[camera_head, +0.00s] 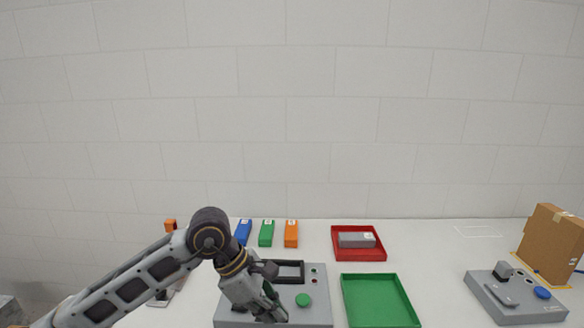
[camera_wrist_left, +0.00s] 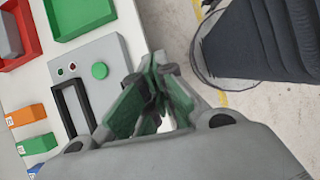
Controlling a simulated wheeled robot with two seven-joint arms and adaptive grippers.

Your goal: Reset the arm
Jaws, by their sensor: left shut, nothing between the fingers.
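My left arm comes in from the left. Its left gripper (camera_head: 272,312) points down over the left front part of a grey machine (camera_head: 322,318) and covers some of it. The machine has a green button (camera_head: 302,300), small indicator lights and a black frame (camera_head: 290,264) at its back. In the left wrist view the gripper (camera_wrist_left: 160,62) is shut with nothing in it, its green-padded fingers beside the machine's front edge. The green button (camera_wrist_left: 100,71) is clear of the fingers there. My right gripper is out of view.
A blue block (camera_head: 244,231), a green block (camera_head: 266,233) and an orange block (camera_head: 291,233) lie behind the machine. A red tray (camera_head: 340,254) holds a grey block (camera_head: 357,240). An empty green tray (camera_head: 378,300), a blue-buttoned device (camera_head: 515,305) and a cardboard box (camera_head: 552,243) stand right.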

